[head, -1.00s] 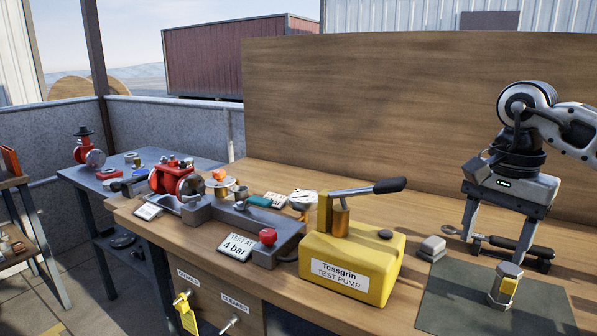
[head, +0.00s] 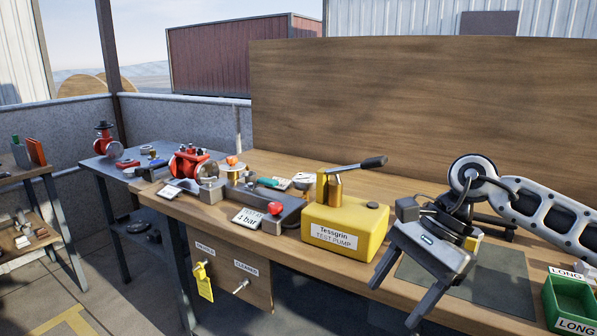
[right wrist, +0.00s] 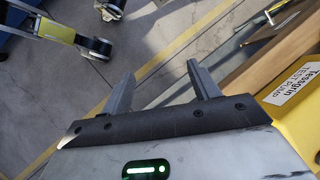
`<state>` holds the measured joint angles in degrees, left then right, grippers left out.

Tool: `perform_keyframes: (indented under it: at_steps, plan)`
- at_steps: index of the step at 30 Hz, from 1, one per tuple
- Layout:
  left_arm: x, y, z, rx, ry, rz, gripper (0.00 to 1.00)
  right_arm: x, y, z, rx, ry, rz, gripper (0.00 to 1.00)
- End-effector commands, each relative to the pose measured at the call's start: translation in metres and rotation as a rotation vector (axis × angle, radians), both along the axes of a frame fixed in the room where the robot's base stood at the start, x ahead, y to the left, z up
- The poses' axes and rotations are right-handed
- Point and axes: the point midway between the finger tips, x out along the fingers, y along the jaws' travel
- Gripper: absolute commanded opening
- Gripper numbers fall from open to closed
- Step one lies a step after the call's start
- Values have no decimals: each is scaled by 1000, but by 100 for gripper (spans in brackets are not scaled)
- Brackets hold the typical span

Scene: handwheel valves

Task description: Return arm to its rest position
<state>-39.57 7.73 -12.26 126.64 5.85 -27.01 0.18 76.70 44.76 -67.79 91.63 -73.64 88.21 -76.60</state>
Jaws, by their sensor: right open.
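My right gripper (head: 396,296) hangs in front of the bench's front edge, to the right of the yellow test pump (head: 345,228). Its two fingers are apart with nothing between them. In the right wrist view the open fingers (right wrist: 160,95) point out over the concrete floor, and part of the yellow pump (right wrist: 296,115) shows at the right. My right arm (head: 545,210) comes in from the right over the bench. My left gripper is not in the head view.
The wooden bench (head: 450,300) carries a red valve (head: 190,162) in a fixture, a grey mat (head: 505,285) partly behind my gripper, and a green bin (head: 570,300) labelled LONG at the right. Yellow tags and keys (head: 203,280) hang on the bench front.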

Motion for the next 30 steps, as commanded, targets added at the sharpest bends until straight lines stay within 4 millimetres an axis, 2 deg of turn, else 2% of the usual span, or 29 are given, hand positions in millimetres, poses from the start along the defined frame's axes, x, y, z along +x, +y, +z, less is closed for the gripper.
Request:
perform_keyframes:
  at_steps: [3,6,9,11,14,17,20,23,24,26,27,30]
  plan:
    - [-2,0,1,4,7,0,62,-27,62,-14,231,160,-64,61]
    - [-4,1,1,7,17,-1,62,-54,118,-9,487,383,-181,61]
    - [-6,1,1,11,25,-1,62,-72,157,9,734,668,-345,61]
    - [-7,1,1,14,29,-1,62,-75,170,21,869,858,-457,61]
    - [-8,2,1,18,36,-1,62,-70,176,36,1067,1207,-664,61]
    - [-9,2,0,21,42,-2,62,-54,164,35,1230,1582,-893,61]
    - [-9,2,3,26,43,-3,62,-39,138,13,1361,1976,-1135,61]
    - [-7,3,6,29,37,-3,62,-34,105,-31,1460,2382,-1388,61]
    - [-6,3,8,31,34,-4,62,-37,90,-53,-1343,-2292,1343,61]
    - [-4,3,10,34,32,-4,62,-49,70,-89,-1156,-2102,1242,61]
    - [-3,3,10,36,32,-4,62,-60,57,-113,-1046,-1980,1175,61]
    - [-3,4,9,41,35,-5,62,-94,34,-161,-843,-1725,1032,61]
